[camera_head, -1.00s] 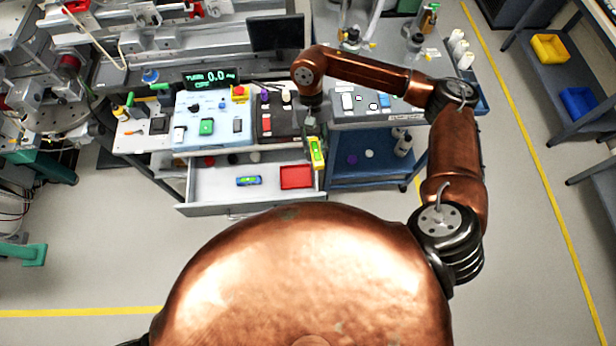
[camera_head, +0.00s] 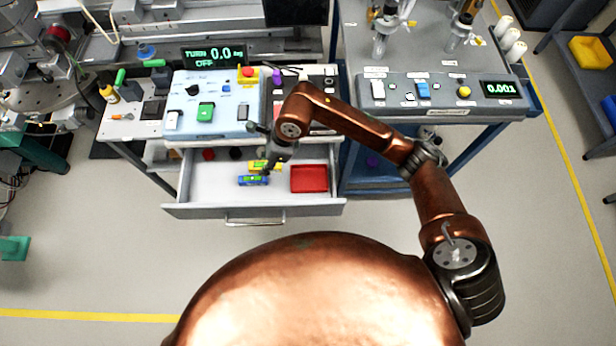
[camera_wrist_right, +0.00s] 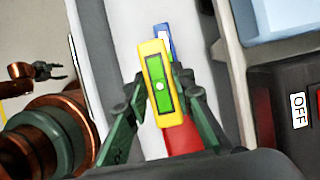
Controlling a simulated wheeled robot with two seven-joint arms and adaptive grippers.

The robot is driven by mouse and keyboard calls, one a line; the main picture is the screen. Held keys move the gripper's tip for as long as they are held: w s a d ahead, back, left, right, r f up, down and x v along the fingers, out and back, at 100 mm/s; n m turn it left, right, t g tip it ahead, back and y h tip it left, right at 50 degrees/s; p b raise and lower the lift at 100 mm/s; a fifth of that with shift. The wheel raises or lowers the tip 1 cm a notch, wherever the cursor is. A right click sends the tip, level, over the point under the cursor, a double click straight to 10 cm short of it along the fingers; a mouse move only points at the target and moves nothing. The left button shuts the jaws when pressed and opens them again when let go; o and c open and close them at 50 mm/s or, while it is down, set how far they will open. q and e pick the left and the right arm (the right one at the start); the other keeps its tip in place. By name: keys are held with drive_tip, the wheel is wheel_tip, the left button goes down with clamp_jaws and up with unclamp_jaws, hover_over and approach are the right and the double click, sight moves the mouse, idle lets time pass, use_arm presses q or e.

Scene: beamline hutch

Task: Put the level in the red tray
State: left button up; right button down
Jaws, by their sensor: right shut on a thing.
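The yellow level with a green window (camera_wrist_right: 160,86) is held between the fingers of my right gripper (camera_wrist_right: 163,108) in the right wrist view. In the head view my right gripper (camera_head: 268,165) is over the open drawer, and the level (camera_head: 263,164) shows partly behind it. The red tray (camera_head: 309,179) lies in the drawer to the right of the gripper. It also shows partly behind the level in the wrist view (camera_wrist_right: 182,139). My left gripper (camera_wrist_right: 52,71) shows small at the left of the wrist view, its fingers too small to judge.
Control boxes (camera_head: 215,103) stand on the bench above. A blue-grey cart (camera_head: 440,110) stands at the right.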

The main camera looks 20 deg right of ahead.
drive_tip(key=s+d+f+b, duration=0.15)
drive_tip(key=d+f, duration=0.25)
drive_tip(key=d, duration=0.4)
drive_tip(key=b, duration=0.1)
hover_over(306, 180)
drive_tip(key=f, duration=0.5)
drive_tip(key=shift+s+d, duration=0.1)
drive_tip(key=shift+d, duration=0.15)
drive_tip(key=shift+d+f, duration=0.2)
wheel_tip(306, 180, down, 3)
drive_tip(key=shift+s+d+f+b, duration=0.1)
drive_tip(key=shift+d+b, duration=0.05)
drive_tip(key=shift+b, duration=0.55)
use_arm(q)
drive_tip(key=w, duration=0.1)
drive_tip(key=w+f, duration=0.2)
drive_tip(key=shift+d, duration=0.25)
drive_tip(key=shift+f, duration=0.1)
use_arm(e)
drive_tip(key=shift+f, duration=0.15)
drive_tip(key=c, duration=2.1)
unclamp_jaws()
use_arm(q)
drive_tip(key=shift+w, duration=0.15)
use_arm(e)
drive_tip(key=o, duration=0.4)
drive_tip(key=shift+o, duration=0.2)
